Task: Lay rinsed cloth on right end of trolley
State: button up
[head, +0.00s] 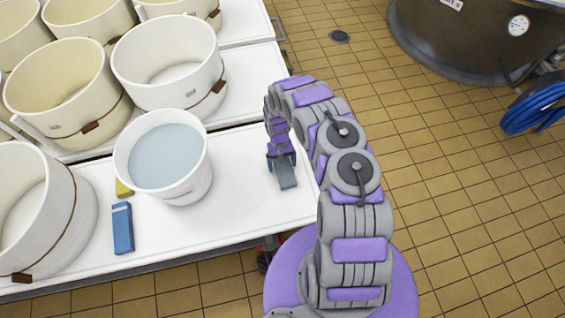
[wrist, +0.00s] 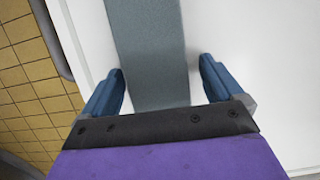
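A folded grey-blue cloth (head: 287,176) lies flat on the white trolley top (head: 245,205), near its right end. In the wrist view the cloth (wrist: 153,50) runs as a strip between my fingers. My gripper (head: 281,160) is low over the cloth's far end. In the wrist view my gripper (wrist: 162,68) has its two blue fingers apart, one on each side of the cloth, with a narrow gap showing on both sides. The cloth's far end is hidden under my gripper in the head view.
A white bucket of water (head: 165,158) stands left of the cloth. A blue block (head: 122,228) and a partly hidden yellow item (head: 123,188) lie further left. Several cream tubs (head: 165,60) stand behind and left. Tiled floor (head: 450,180) is open right of the trolley; a dark vat (head: 460,40) stands beyond.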

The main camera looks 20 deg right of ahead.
jog(key=shift+o, duration=0.4)
jog(key=shift+a, duration=0.2)
jog(key=shift+d, duration=0.1)
jog(key=shift+w+d+r, duration=0.1)
jog(key=shift+w+r, duration=0.05)
jog(key=shift+r, duration=0.45)
jog(key=w+d+r+h+p, duration=0.1)
jog(key=d+r, duration=0.1)
jog(key=r, duration=1.1)
jog(key=d+r+p, duration=0.2)
jog(key=r, duration=1.2)
jog(key=s+r+m, duration=0.1)
jog(key=s+r, duration=0.6)
jog(key=r, duration=0.6)
jog(key=s+a+r+t, duration=0.1)
jog(key=s+r, duration=0.9)
jog(key=s, duration=0.2)
jog(key=s+a+r, duration=0.1)
jog(key=s, duration=0.7)
jog(key=s+a+r+n+y, duration=0.1)
jog(key=s+a+r, duration=0.1)
jog(key=s, duration=0.7)
jog(key=shift+t, duration=0.4)
